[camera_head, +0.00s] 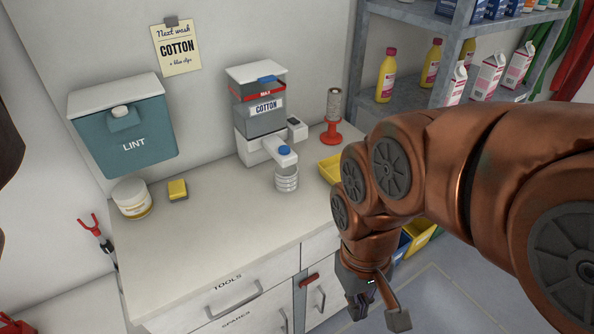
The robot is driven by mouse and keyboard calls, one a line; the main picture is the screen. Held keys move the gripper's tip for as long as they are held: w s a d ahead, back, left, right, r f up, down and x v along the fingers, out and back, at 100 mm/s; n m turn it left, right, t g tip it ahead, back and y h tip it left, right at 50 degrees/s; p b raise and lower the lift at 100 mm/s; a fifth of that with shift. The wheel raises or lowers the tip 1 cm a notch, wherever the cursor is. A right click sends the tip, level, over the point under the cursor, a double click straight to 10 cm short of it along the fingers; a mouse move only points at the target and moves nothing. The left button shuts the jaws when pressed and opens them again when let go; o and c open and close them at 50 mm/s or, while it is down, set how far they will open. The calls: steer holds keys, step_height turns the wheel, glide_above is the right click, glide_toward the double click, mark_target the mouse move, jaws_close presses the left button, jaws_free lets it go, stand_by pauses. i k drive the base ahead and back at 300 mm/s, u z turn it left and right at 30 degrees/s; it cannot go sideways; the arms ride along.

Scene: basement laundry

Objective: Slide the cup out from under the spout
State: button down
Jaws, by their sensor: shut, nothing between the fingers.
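A clear ridged cup (287,181) stands on the counter under the spout (287,158) of the white and grey dispenser labelled COTTON (265,118). The cup looks upright, and its top is close below the spout. My gripper (373,306) is low at the right, in front of the counter's front edge and well apart from the cup. It points down, is shut and holds nothing. My copper arm hides part of the counter's right end.
A yellow tray (329,169) and a red-based spindle (331,134) stand right of the dispenser. A yellow sponge (177,190) and a white tub (132,198) are at the left. The counter (225,240) is clear in front of the cup. A drawer handle (235,301) projects below.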

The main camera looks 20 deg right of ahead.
mark_target(286, 179)
steer(key=u, duration=3.5)
steer(key=k, duration=1.35)
steer(key=z, duration=1.65)
